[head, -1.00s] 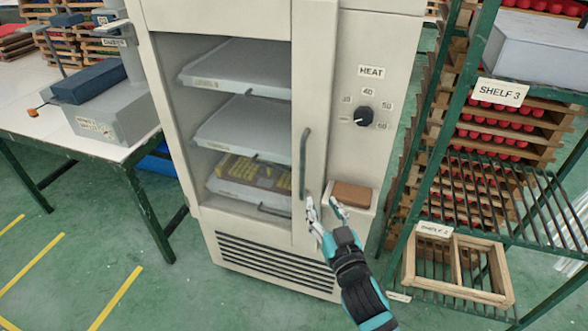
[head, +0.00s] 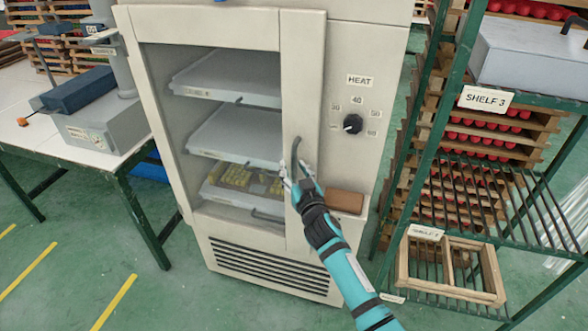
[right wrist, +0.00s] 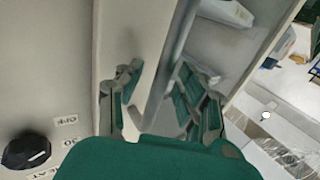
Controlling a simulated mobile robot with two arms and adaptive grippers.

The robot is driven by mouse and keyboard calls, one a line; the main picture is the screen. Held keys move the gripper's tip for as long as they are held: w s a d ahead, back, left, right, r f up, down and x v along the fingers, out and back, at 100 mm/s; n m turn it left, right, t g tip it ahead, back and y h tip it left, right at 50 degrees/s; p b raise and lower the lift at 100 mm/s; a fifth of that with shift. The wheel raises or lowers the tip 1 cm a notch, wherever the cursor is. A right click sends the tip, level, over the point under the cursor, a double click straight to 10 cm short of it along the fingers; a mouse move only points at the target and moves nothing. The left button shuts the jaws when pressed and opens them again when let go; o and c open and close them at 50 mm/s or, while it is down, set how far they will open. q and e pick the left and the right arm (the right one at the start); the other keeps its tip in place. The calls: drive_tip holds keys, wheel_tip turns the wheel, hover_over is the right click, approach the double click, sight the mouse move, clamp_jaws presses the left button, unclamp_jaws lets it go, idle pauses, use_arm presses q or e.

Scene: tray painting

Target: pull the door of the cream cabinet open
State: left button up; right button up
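The cream cabinet (head: 225,235) stands in the middle of the head view. Its door (head: 303,60) has a cream frame around a large window and looks shut. A dark upright handle (head: 296,150) is on the door's right side; it shows as a grey bar in the right wrist view (right wrist: 180,42). My right gripper (head: 296,172) is at the lower part of the handle. In the right wrist view its fingers (right wrist: 160,95) are apart, with the bar running down between them. Whether they touch it is hard to tell. My left gripper is out of view.
Trays (head: 238,133) show through the window. A heat knob (head: 352,123) and a brown block (head: 346,201) are right of the door. A green rack (head: 440,150) stands close on the right, a worktable (head: 105,165) on the left. Floor in front is clear.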

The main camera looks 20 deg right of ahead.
drive_tip(key=shift+w, duration=0.1)
clamp_jaws()
idle(0.7)
